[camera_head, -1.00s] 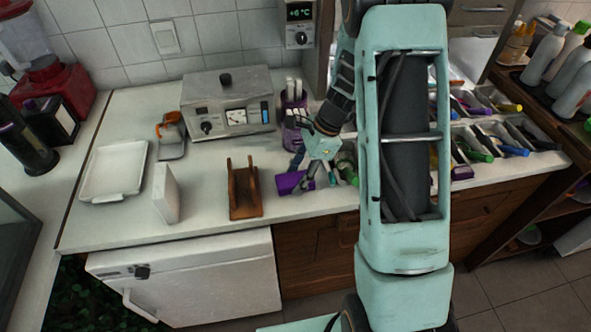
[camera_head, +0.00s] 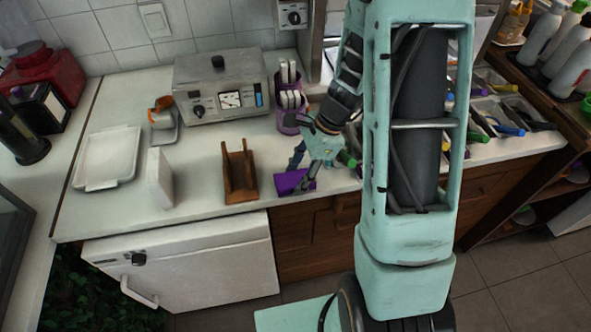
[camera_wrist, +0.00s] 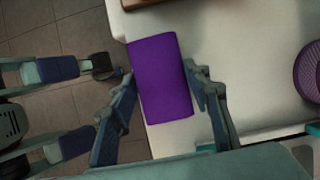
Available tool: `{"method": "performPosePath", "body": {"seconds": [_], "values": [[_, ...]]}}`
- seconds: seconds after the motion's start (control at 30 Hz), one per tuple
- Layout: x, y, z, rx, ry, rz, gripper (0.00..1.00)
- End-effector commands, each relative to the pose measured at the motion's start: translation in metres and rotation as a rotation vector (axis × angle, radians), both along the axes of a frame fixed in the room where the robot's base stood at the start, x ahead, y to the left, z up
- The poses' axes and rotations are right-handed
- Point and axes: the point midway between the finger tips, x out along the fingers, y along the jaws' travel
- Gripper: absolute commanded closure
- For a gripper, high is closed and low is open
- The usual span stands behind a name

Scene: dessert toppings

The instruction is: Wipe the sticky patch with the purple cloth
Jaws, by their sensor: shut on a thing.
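The purple cloth (camera_head: 294,182) is at the front edge of the white counter, right of a brown wooden rack. In the wrist view the cloth (camera_wrist: 160,86) is a flat purple rectangle between my fingers, partly beyond the counter edge over the floor. My gripper (camera_head: 302,172) is shut on the cloth, with one finger on each side of it in the wrist view (camera_wrist: 160,76). I cannot tell whether the cloth touches the counter. I cannot make out a sticky patch in either view.
The wooden rack (camera_head: 240,190) stands close left of the cloth. A purple container (camera_head: 291,118) stands behind my gripper, and a green-capped bottle (camera_head: 347,159) lies beside it. A white tray (camera_head: 107,158) and upright white block (camera_head: 160,178) are farther left. My arm hides counter to the right.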

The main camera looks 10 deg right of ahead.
Motion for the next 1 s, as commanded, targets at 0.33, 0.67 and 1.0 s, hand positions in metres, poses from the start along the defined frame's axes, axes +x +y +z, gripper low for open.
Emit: {"method": "performPosePath", "body": {"seconds": [0.33,0.67,1.0], "values": [[-0.018,0.000,-0.002,0.001,0.000,-0.001,0.75],[-0.018,0.000,0.003,0.001,0.001,0.000,0.75],[-0.018,0.000,0.038,0.000,-0.001,0.001,0.75]]}}
